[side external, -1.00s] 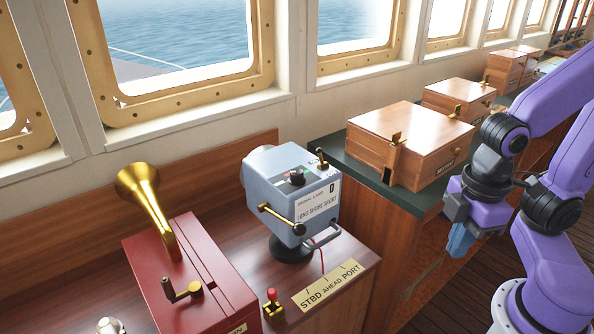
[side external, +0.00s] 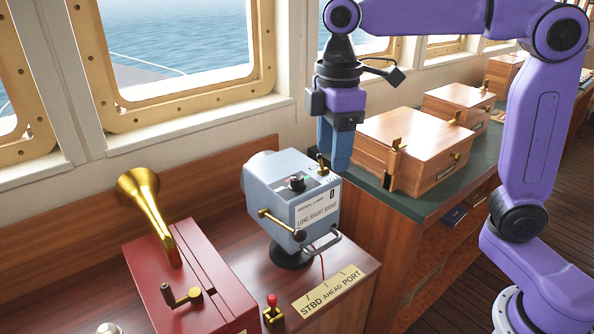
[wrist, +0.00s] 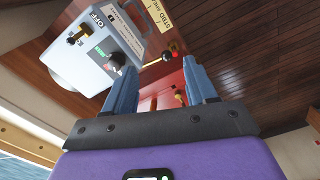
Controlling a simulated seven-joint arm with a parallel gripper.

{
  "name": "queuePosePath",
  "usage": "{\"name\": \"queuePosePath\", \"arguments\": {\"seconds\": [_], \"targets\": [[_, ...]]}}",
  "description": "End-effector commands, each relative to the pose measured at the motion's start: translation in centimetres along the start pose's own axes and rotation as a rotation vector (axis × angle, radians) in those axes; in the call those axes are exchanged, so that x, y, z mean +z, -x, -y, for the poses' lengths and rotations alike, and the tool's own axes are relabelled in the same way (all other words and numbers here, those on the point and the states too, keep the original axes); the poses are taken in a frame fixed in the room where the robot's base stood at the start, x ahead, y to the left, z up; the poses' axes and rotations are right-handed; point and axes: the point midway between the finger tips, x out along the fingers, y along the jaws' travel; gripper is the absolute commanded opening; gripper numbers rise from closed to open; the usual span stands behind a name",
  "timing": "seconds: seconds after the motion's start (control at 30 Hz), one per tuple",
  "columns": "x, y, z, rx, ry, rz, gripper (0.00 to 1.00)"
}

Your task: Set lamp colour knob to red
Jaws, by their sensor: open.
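The blue-grey signal lamp (side external: 290,205) stands on the wooden console in the side view. Its small black colour knob (side external: 297,184) sits on the top face, with green and red marks beside it; its pointer direction is too small to tell. My gripper (side external: 335,170) points down just behind and to the right of the lamp, above its top, apart from the knob. In the wrist view the lamp (wrist: 85,70) fills the upper left, and the knob (wrist: 117,61) shows near the left finger beside a green patch. My gripper (wrist: 162,73) is open, with nothing between its fingers.
A brass toggle (side external: 322,162) rises from the lamp's back right corner, near my fingers. A brass lever (side external: 277,220) and a handle are on the lamp's front. A red box with a brass horn (side external: 147,200) stands left. Wooden boxes (side external: 412,145) stand right.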

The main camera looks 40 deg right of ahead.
Motion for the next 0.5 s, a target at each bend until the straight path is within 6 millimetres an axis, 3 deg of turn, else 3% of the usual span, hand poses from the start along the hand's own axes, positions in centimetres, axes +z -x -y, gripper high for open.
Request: {"name": "queuePosePath", "arguments": {"seconds": [0.23, 0.5], "targets": [[-2.8, 3.9, -5.8, -0.001, 0.033, 0.004, 0.57], [-3.3, 6.5, -9.4, -0.004, 0.062, 0.008, 0.57]]}}
